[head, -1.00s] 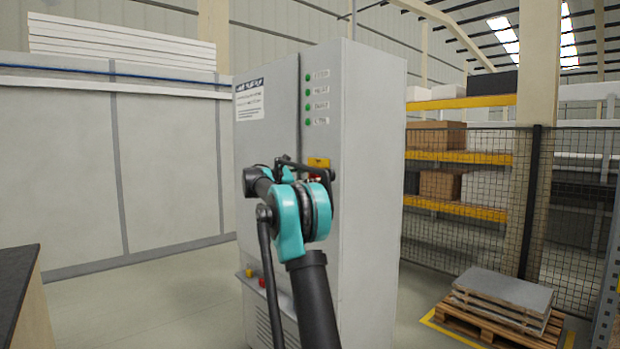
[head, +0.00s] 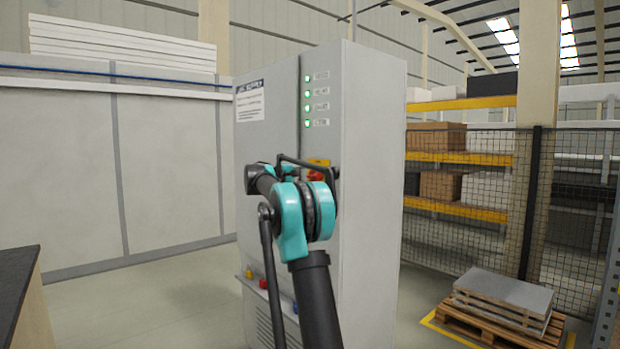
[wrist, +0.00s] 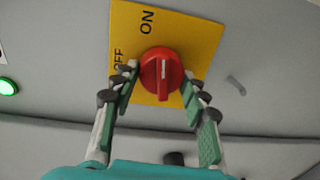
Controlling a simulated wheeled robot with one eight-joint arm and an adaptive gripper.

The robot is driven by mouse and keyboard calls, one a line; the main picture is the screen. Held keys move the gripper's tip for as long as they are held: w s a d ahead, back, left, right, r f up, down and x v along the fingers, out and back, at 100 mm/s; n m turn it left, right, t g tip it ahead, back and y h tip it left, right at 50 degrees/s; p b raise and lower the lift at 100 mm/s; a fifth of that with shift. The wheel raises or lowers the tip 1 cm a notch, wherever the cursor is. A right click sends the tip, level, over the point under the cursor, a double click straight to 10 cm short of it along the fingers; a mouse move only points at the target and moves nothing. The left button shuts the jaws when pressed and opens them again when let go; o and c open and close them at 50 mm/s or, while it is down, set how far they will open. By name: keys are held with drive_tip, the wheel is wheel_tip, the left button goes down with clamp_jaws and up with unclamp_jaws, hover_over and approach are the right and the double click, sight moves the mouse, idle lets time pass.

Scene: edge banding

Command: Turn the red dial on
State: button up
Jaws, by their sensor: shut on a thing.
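The red dial (wrist: 162,72) sits on a yellow plate (wrist: 180,22) marked ON at the top and OFF at the left in the wrist view. The white mark on its grip runs nearly upright in that view, in line toward the ON side. My gripper (wrist: 160,80) has a finger on either side of the dial and is shut on it. In the head view, a bit of the red dial (head: 315,176) and the yellow plate (head: 319,162) show past my arm on the grey cabinet (head: 370,180). My gripper's fingertips are mostly hidden there.
Green lamps (head: 307,92) glow in a column on the cabinet front. Coloured buttons (head: 264,283) sit lower down. A dark-topped bench (head: 18,280) is at the left edge. A pallet with boards (head: 505,292) and a mesh fence stand at the right.

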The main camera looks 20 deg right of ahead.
drive_tip(key=shift+m, duration=1.1)
drive_tip(key=o, duration=1.2)
drive_tip(key=shift+c, duration=0.2)
drive_tip(key=shift+s+a, duration=0.1)
drive_tip(key=v, duration=1.1)
drive_tip(key=shift+s+a, duration=0.2)
drive_tip(key=shift+a, duration=0.1)
